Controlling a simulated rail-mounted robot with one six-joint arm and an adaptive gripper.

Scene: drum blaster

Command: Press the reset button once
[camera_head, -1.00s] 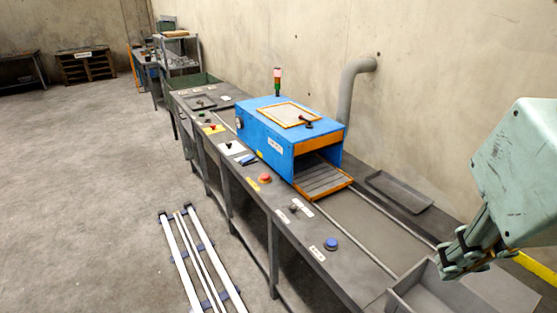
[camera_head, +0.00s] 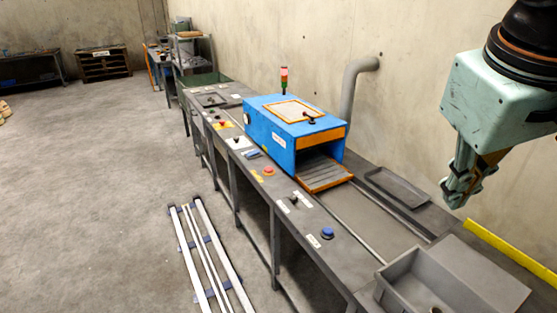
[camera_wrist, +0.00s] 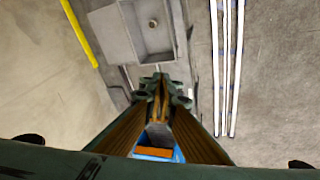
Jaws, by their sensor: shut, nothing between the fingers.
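Several buttons sit along the front edge of the long grey bench. A blue button (camera_head: 327,233) is nearest, with a small white label beside it. A red-orange button (camera_head: 268,171) is farther along, and a red one on a yellow plate (camera_head: 222,124) is beyond the blue machine's near end. The label print is too small to read, so I cannot tell which is the reset button. My gripper (camera_head: 457,198) is shut and empty, pointing down above the bench's far right side, apart from every button. It also shows in the wrist view (camera_wrist: 160,82).
A blue blaster machine (camera_head: 275,138) with an orange-edged open mouth stands on the bench (camera_head: 365,222). A grey sink-like bin (camera_head: 397,267) is at the near end and a shallow tray (camera_head: 398,186) lies by the wall. White rails (camera_head: 207,255) lie on the floor at left.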

